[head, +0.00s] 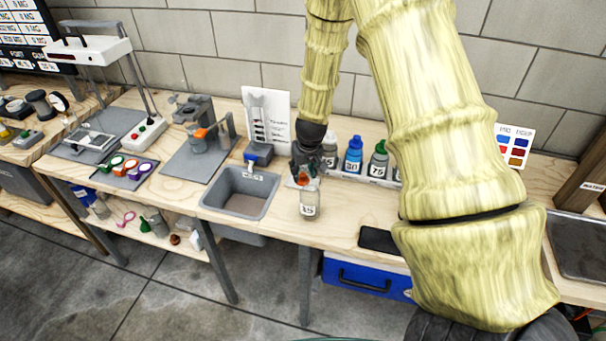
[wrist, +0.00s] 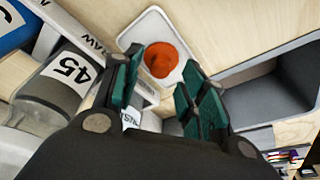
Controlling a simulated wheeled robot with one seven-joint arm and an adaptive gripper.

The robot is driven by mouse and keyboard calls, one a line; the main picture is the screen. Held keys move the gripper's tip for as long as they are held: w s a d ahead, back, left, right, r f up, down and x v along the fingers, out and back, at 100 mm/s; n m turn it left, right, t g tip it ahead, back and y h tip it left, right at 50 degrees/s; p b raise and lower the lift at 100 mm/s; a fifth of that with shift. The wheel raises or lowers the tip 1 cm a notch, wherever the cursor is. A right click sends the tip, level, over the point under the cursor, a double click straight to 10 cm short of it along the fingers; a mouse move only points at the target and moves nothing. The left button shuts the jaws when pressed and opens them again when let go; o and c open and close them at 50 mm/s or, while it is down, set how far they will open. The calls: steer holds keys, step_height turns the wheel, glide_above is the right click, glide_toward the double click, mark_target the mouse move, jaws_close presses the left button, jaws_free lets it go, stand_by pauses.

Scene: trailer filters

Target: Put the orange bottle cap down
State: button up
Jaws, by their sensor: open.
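The orange bottle cap (wrist: 161,60) shows in the wrist view as a round orange disc on a pale rounded-square surface (wrist: 133,37). It lies just beyond my fingertips. My gripper (wrist: 157,72) is open, its green-padded fingers apart with nothing held between them. In the head view, my gripper (head: 303,170) is above the bench, right of the grey basin. I cannot tell whether the cap touches the bottle's neck.
The grey basin (head: 239,190) is left of the bottle. A blue-capped bottle (head: 354,155) and a green-capped bottle (head: 378,158) stand in a row behind. A bottle labelled 45 (wrist: 55,85) is close left of my fingers. A black flat object (head: 382,240) lies at the front edge.

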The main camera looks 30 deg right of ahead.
steer(key=b+v, duration=0.1)
steer(key=v, duration=0.9)
steer(key=shift+r, duration=0.2)
stand_by(0.3)
